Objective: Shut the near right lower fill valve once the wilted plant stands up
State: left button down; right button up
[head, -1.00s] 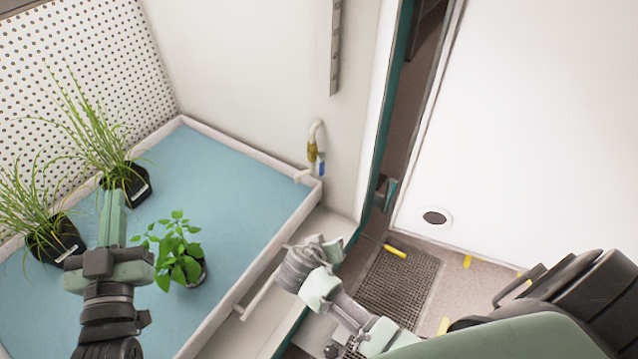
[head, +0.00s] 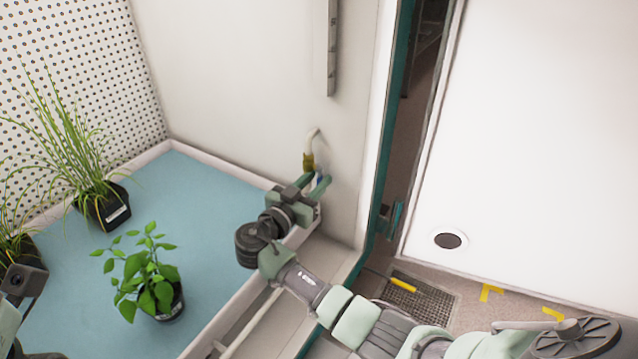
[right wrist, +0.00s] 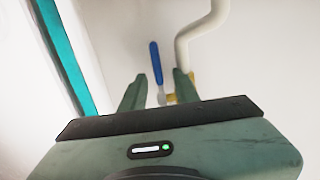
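The fill valve has a brass body (head: 308,163) on a white pipe at the tray's far right corner. Its blue lever (right wrist: 156,62) stands roughly upright in the right wrist view, seen between my fingertips. My right gripper (head: 309,184) is at the valve with its fingers apart; I cannot tell whether they touch the lever. It also shows open in the right wrist view (right wrist: 159,88). The broad-leaved plant (head: 146,275) stands upright in a black pot, its leaves spread. Only part of my left arm shows at the lower left edge; its fingers are out of frame.
The blue tray floor (head: 205,195) has a raised white rim. Grassy plants in black pots (head: 104,208) stand at the left. A teal door edge (head: 385,120) rises right of the valve. A floor grate (head: 420,300) lies beyond it.

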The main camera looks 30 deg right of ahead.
jog(key=shift+x, duration=0.85)
grip_shut()
dwell(0.8)
